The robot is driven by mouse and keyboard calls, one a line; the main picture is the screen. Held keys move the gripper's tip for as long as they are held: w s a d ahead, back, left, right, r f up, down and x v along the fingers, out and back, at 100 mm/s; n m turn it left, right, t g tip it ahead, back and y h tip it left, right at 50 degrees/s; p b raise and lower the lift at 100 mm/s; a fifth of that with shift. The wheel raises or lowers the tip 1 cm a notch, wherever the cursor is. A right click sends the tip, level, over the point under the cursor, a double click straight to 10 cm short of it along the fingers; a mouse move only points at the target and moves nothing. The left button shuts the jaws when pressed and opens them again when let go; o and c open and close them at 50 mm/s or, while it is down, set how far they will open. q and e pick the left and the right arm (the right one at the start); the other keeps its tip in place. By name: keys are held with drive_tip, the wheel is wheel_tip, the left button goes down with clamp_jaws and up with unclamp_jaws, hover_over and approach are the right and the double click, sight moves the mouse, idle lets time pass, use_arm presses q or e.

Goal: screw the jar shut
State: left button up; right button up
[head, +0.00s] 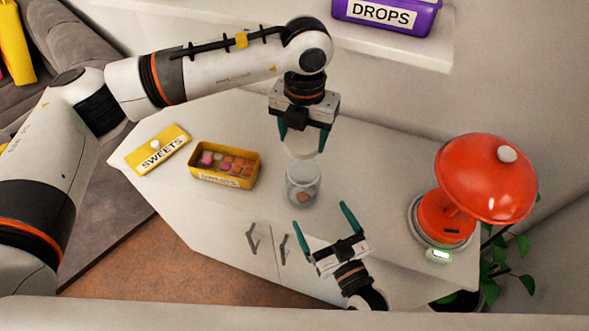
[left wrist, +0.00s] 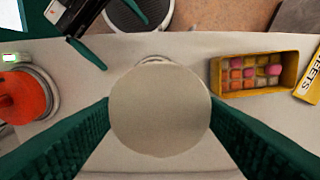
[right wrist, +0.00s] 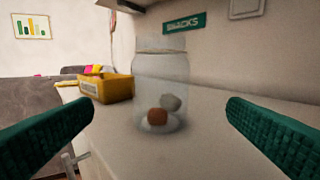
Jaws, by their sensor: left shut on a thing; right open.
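A clear glass jar (head: 303,187) stands upright on the white counter, with a few small pieces inside. It also shows in the right wrist view (right wrist: 162,90), with a brown and a grey piece at its bottom. My left gripper (head: 303,143) is shut on a round whitish lid (head: 300,150) over the jar's mouth. The lid fills the middle of the left wrist view (left wrist: 160,110) and hides the jar's mouth there. I cannot tell whether it touches the rim. My right gripper (head: 325,217) is open and empty, in front of the jar, its fingers pointing toward it.
A yellow box (head: 225,182) of sweets stands left of the jar, with its yellow "SWEETS" lid (head: 158,150) farther left. A red scale-like device (head: 447,220) stands at the right. A purple "DROPS" box (head: 385,14) is on the shelf behind. The counter (head: 375,190) right of the jar is clear.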

sight(304, 162)
use_arm(q)
drive_tip(key=shift+s+d+r, duration=0.25)
drive_tip(key=shift+s+d, duration=0.15)
drive_tip(key=shift+s, duration=0.3)
use_arm(e)
drive_tip(key=shift+s+d+r, duration=0.15)
drive_tip(key=shift+s+d, duration=0.15)
drive_tip(key=shift+s, duration=0.3)
use_arm(q)
drive_tip(key=shift+w+a, duration=0.1)
use_arm(e)
drive_tip(key=shift+w+a, duration=0.1)
drive_tip(key=shift+w, duration=0.15)
use_arm(q)
drive_tip(key=shift+w+f, duration=0.1)
drive_tip(key=shift+w, duration=0.05)
use_arm(e)
drive_tip(key=x, duration=1.2)
use_arm(q)
drive_tip(key=shift+a, duration=0.1)
use_arm(e)
drive_tip(key=shift+c, duration=0.4)
drive_tip(key=c, duration=1.4)
use_arm(q)
drive_tip(key=shift+f, duration=2.5)
drive_tip(key=shift+f, duration=0.9)
drive_tip(key=shift+f, duration=0.5)
